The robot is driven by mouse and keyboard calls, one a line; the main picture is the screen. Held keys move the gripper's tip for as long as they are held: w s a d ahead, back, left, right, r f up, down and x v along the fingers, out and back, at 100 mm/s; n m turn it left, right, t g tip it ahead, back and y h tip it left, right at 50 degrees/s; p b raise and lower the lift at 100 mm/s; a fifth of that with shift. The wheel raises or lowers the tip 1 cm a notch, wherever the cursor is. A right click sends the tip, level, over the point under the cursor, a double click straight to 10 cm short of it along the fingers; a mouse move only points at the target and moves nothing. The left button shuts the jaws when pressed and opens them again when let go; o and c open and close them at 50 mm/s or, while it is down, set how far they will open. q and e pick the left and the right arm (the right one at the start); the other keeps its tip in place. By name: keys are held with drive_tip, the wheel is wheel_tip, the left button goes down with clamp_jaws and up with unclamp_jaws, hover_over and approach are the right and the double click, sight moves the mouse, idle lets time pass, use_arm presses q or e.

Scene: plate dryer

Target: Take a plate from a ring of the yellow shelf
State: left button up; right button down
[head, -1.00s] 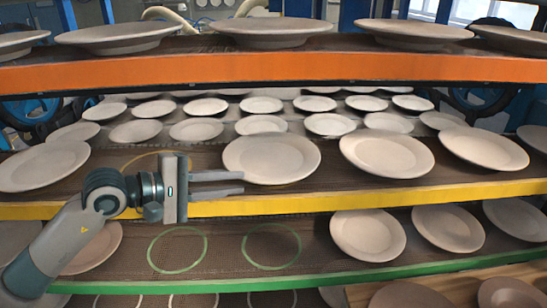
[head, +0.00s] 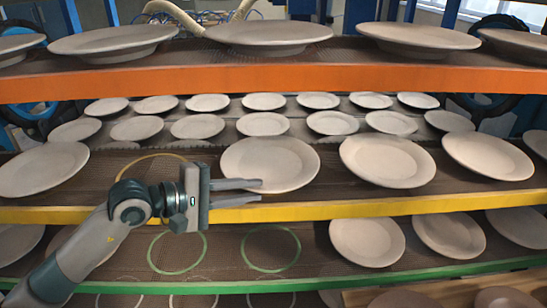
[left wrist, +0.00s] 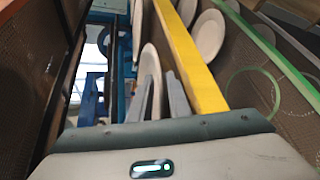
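The yellow shelf (head: 400,207) is the middle tier in the head view. Pale plates stand on it: one (head: 270,160) just right of my left gripper, others (head: 388,160) further right, and one (head: 42,168) at the far left. A yellow ring (head: 150,160) without a plate shows partly behind my arm. My left gripper (head: 262,190) is open, its two fingers pointing right. Their tips overlap the lower left edge of the nearest plate in the head view. In the left wrist view a plate (left wrist: 150,66) appears between and beyond the fingertips; contact cannot be told. My right gripper is out of view.
An orange-edged shelf (head: 300,80) with plates lies close above. A green-edged shelf (head: 330,278) lies below, with two empty green rings (head: 270,248) under my gripper and plates to the right. More plates (head: 262,124) stand in rows behind.

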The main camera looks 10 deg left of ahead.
use_arm(q)
drive_tip(key=shift+w+d+f, duration=0.25)
drive_tip(key=shift+w+d, duration=0.05)
drive_tip(key=shift+w, duration=0.1)
drive_tip(key=shift+s+a+r, duration=0.2)
drive_tip(key=shift+s, duration=0.2)
drive_tip(key=shift+w+d+f, duration=0.1)
drive_tip(key=shift+w, duration=0.1)
clamp_jaws()
idle(0.7)
